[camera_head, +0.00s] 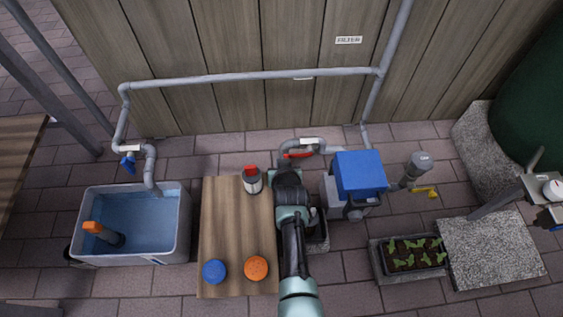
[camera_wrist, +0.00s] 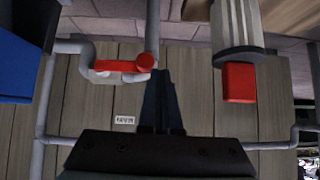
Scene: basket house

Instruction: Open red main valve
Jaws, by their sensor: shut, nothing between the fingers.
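The red main valve is a red lever handle (camera_head: 298,155) on a grey pipe, just above my arm in the head view. In the wrist view the red lever (camera_wrist: 122,64) lies roughly level across the pipe, left of my fingertips. My gripper (camera_wrist: 160,78) is shut and empty, its fingertips close beside the lever's right end. I cannot tell whether they touch it. In the head view my wrist hides the fingers.
A grey canister with a red top (camera_head: 252,180) stands on the wooden table (camera_head: 225,235), left of my wrist. A blue box-like unit (camera_head: 360,174) stands to the right. A water tub (camera_head: 170,245) is at left, a planter (camera_head: 376,262) at lower right. A plank wall (camera_head: 230,55) stands behind.

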